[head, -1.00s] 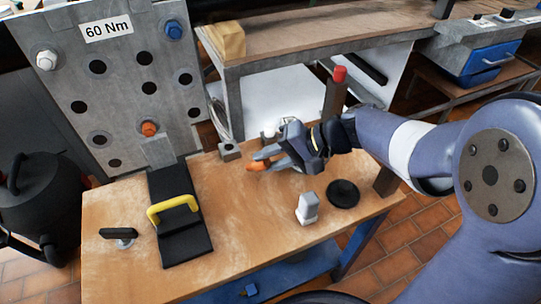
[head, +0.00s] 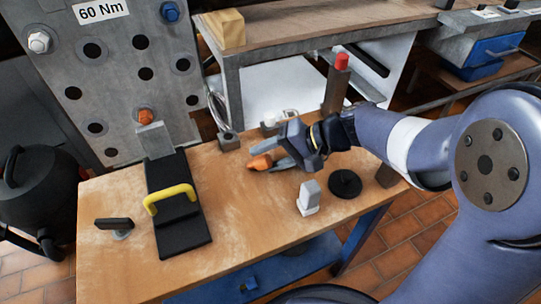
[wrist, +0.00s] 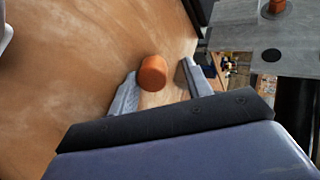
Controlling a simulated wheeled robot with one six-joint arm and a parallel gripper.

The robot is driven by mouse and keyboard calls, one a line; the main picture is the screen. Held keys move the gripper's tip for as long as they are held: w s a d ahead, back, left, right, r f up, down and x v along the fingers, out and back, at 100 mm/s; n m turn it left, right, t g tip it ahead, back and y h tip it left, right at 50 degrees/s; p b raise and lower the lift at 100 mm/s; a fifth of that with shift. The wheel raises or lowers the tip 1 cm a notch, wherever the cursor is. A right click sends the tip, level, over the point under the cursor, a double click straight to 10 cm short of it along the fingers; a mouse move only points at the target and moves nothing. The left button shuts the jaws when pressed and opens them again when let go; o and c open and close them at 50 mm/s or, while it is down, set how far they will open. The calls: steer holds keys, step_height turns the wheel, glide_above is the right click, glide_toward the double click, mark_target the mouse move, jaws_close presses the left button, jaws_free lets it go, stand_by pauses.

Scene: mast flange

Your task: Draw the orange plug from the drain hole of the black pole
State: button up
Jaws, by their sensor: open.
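My gripper (head: 275,160) is above the wooden bench, its jaws open and pointing left. An orange cylindrical piece (wrist: 153,73) shows between the two grey fingertips in the wrist view, nearer the left finger. It also shows at the fingertips in the head view (head: 260,162). I cannot tell whether it touches a finger or the bench. Another orange plug-like piece (head: 146,115) sits low on the grey drilled plate (head: 115,75), above a grey block. I cannot make out a black pole with a drain hole for certain.
On the bench (head: 245,215) are a black slab with a yellow handle (head: 172,198), a black-handled piece (head: 114,224), a grey-white block (head: 309,198) and a black disc (head: 345,183). A dark post with a red cap (head: 342,62) stands behind my gripper.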

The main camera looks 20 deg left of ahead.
steer(key=shift+d+f, duration=0.1)
steer(key=shift+f, duration=0.1)
steer(key=p+v, duration=0.3)
steer(key=v, duration=0.7)
steer(key=shift+d+r, duration=0.25)
steer(key=shift+r, duration=0.15)
steer(key=b+x, duration=0.3)
steer(key=x, duration=0.7)
steer(key=shift+f, duration=0.2)
